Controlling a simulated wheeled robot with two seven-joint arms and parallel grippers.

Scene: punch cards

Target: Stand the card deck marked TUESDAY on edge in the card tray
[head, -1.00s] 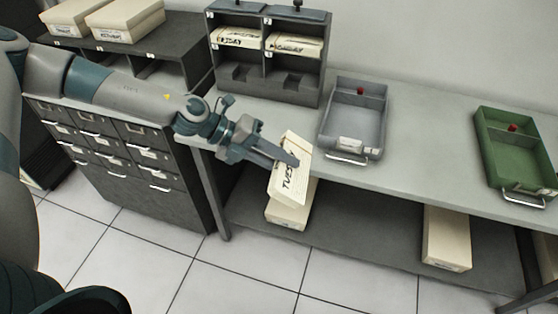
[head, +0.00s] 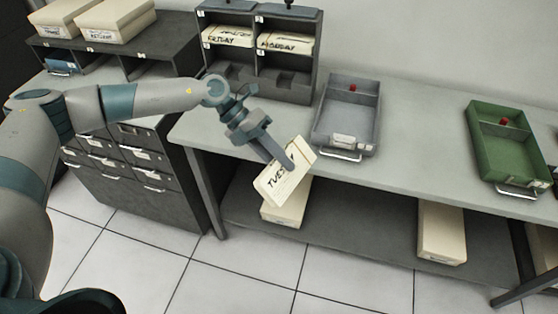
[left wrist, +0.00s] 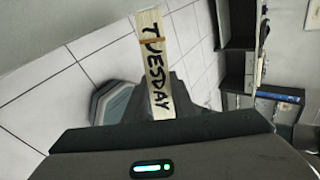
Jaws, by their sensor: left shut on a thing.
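The TUESDAY card deck (head: 282,180) is a cream block with black lettering, held tilted in front of the table's front edge. My left gripper (head: 284,160) is shut on it, and a dark finger lies across its face. In the left wrist view the deck (left wrist: 155,65) points away from the gripper, with its lettered edge showing. Two trays stand on the table: a grey one (head: 322,136) just right of the deck and a green one (head: 484,150) farther right. Which is the card tray I cannot tell. My right gripper is not in view.
A dark two-bay rack (head: 232,75) holds decks marked FRIDAY and MONDAY at the back of the table. Cream boxes (head: 285,212) (head: 440,232) lie on the lower shelf. A drawer cabinet (head: 165,200) stands at left. The table (head: 408,135) is clear between the trays.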

